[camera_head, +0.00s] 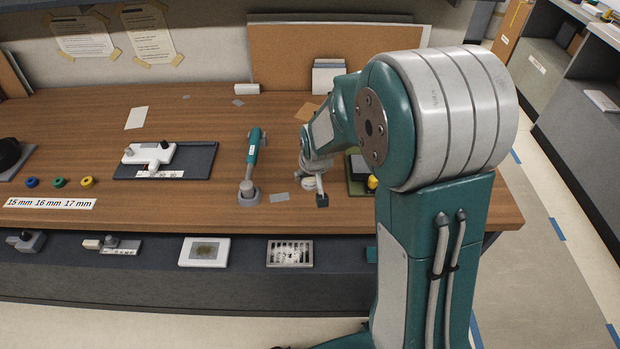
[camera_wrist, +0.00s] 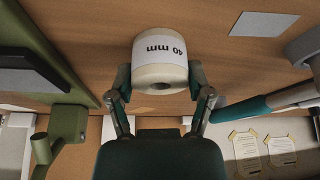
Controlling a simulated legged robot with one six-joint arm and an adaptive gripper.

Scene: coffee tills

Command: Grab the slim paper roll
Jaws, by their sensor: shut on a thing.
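A pale paper roll (camera_wrist: 160,72) with a white band marked "40 mm" sits between the two fingers of my gripper (camera_wrist: 159,82) in the wrist view. The fingers press on it from both sides, and the hollow core end faces the camera. In the head view my gripper (camera_head: 314,186) is low over the front part of the wooden counter, right of the teal-handled tool. The roll is small and partly hidden there. I cannot tell whether it touches the counter.
The teal-handled tool (camera_head: 253,150) stands close left of my gripper; a green device (camera_head: 358,186) is close right, partly behind my arm. A grey flat patch (camera_head: 279,197) lies near the gripper. A dark tray (camera_head: 190,160) with a white slider is further left. The counter's front edge is near.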

